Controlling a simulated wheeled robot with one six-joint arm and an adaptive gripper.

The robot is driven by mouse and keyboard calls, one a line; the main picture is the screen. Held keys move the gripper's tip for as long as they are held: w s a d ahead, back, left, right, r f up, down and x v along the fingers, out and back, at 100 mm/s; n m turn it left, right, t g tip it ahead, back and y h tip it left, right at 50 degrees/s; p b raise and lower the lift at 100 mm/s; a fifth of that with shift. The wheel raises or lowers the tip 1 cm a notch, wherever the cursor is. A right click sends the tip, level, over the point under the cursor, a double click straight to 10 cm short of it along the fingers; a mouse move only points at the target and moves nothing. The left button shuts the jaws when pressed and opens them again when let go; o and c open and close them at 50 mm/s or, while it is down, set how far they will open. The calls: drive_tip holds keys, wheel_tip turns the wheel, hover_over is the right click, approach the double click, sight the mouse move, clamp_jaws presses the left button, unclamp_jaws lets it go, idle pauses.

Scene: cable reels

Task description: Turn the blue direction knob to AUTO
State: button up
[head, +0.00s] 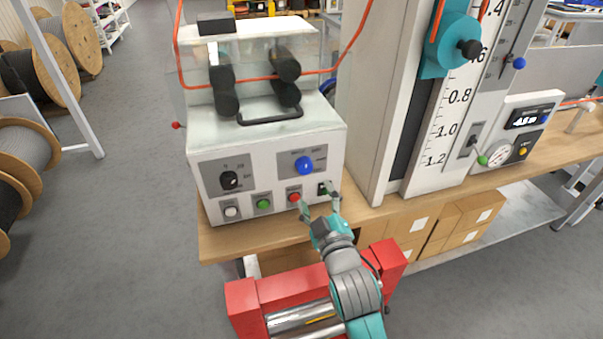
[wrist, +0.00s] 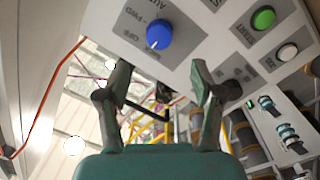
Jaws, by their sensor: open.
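The blue direction knob (head: 305,165) is on a grey plate at the right of the white machine's front panel. In the wrist view the blue knob (wrist: 160,34) is at the top, with a small pale mark near its lower-left edge. Lettering surrounds it; FWD reads at its left, and I cannot tell which label the mark points at. My gripper (head: 319,203) is open and empty, in front of the panel and below the knob. In the wrist view my gripper's fingers (wrist: 160,76) stand apart, with the knob beyond their tips and not between them.
A black selector (head: 229,180) is left of the knob. White (head: 231,211), green (head: 263,204) and red (head: 294,198) buttons and a black switch (head: 325,189) line the panel below, close to my fingers. A tall scale column (head: 383,120) stands at the right.

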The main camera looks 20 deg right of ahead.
sight(306, 170)
drive_tip(key=w, duration=0.9)
drive_tip(key=shift+w+d, duration=0.15)
drive_tip(key=shift+d, duration=0.15)
drive_tip(key=shift+c, duration=0.3)
drive_tip(key=c, duration=1.1)
